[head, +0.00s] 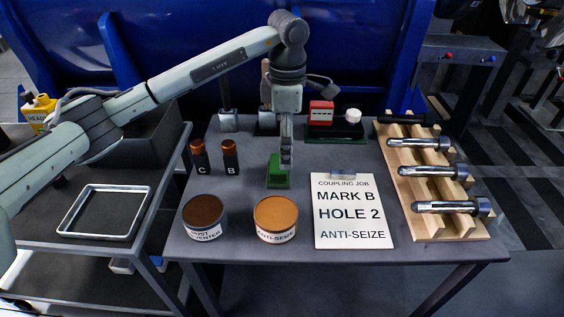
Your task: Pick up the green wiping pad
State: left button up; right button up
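The green wiping pad (278,179) lies on the grey table behind the orange-topped tin. My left gripper (286,160) points straight down over the pad, with its fingertips at or just above it. The fingers look close together and hide part of the pad. I cannot tell whether they touch or grip it. My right gripper is not in view.
Two tins, rust preventer (203,216) and anti-seize (275,218), stand at the front beside a job card (351,212). Two copper-topped bottles (230,157) stand left of the pad. A wooden rack (408,188) with shafts is at right. An empty tray (72,211) lies left.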

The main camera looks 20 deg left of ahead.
aim_at(279, 170)
pick_arm(q)
jog(key=f, duration=0.3)
jog(key=a+f, duration=0.1)
jog(key=f, duration=0.1)
jog(key=shift+f, duration=0.3)
jog(key=shift+w+d+f, duration=0.1)
jog(key=shift+w+f, duration=0.05)
jog(key=shift+f, duration=0.25)
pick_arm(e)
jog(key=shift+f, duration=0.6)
pick_arm(q)
jog(key=c, duration=1.6)
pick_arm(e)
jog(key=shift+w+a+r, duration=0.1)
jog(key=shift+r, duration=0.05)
pick_arm(q)
jog(key=shift+r, duration=0.1)
